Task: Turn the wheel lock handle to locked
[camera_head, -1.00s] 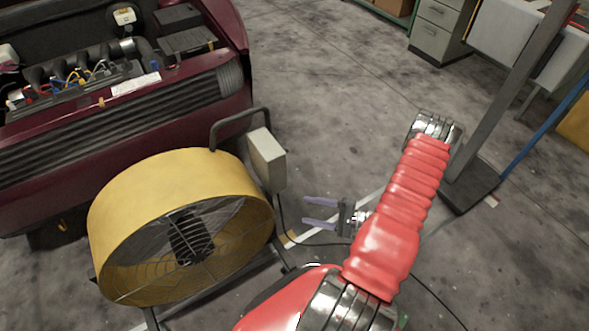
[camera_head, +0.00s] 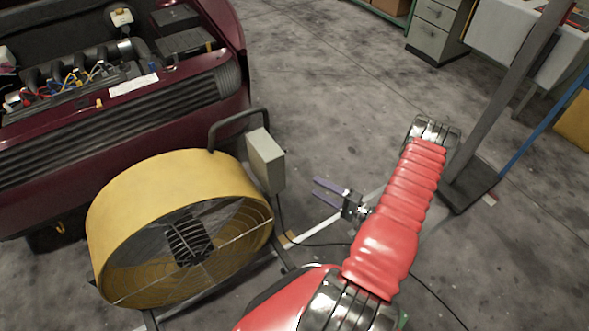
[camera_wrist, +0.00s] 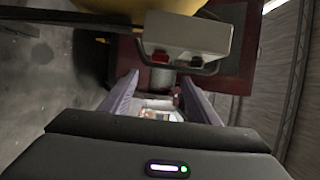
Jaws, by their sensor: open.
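I cannot make out a wheel lock handle for certain in either view. A grey control box (camera_head: 265,160) is fixed to the right side of the yellow drum fan (camera_head: 150,195).
A dark red car (camera_head: 120,110) with its engine bay open stands behind the fan. A dark tube handle (camera_head: 238,125) rises by the box. A grey post (camera_head: 512,85) on a dark foot stands right of my arm. Bare floor lies between.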

